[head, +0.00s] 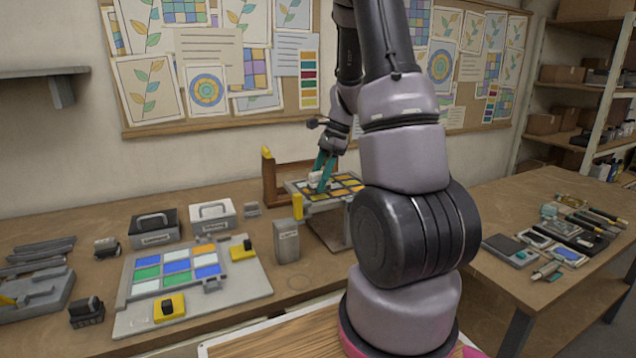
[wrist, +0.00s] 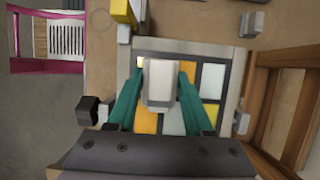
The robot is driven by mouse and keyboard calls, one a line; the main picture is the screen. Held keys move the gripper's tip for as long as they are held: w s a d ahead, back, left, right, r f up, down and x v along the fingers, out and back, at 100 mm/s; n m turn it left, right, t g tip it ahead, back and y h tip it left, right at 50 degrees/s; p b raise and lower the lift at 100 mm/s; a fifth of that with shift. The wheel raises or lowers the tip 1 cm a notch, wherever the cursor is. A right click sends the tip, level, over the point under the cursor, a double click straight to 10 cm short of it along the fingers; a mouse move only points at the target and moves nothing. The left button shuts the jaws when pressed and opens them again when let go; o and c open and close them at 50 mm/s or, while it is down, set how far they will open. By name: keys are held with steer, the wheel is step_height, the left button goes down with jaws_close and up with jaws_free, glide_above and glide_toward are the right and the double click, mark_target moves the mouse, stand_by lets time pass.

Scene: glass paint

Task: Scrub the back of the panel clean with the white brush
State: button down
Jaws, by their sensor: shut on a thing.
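My gripper (head: 322,178) has teal fingers and is shut on the white brush (head: 315,180). In the wrist view the gripper (wrist: 160,95) holds the brush (wrist: 160,85), a pale block, between its fingertips. The brush is over the panel (head: 347,191), which has orange, yellow and pale panes in a dark grid and lies on a raised grey stand. The panel also shows in the wrist view (wrist: 212,80), partly hidden by the brush and fingers. The brush's underside is hidden, so I cannot tell whether it touches the glass.
A wooden frame (head: 269,182) stands beside the panel. A grey box (head: 286,241) stands in front of it. To the left, a board (head: 254,285) holds another panel with blue and green panes and yellow clamps. Two handled cases (head: 155,229) stand behind. Tools lie on the right table (head: 490,202).

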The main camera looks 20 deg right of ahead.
steer(key=shift+s+a+r, duration=0.1)
steer(key=shift+r, duration=3.45)
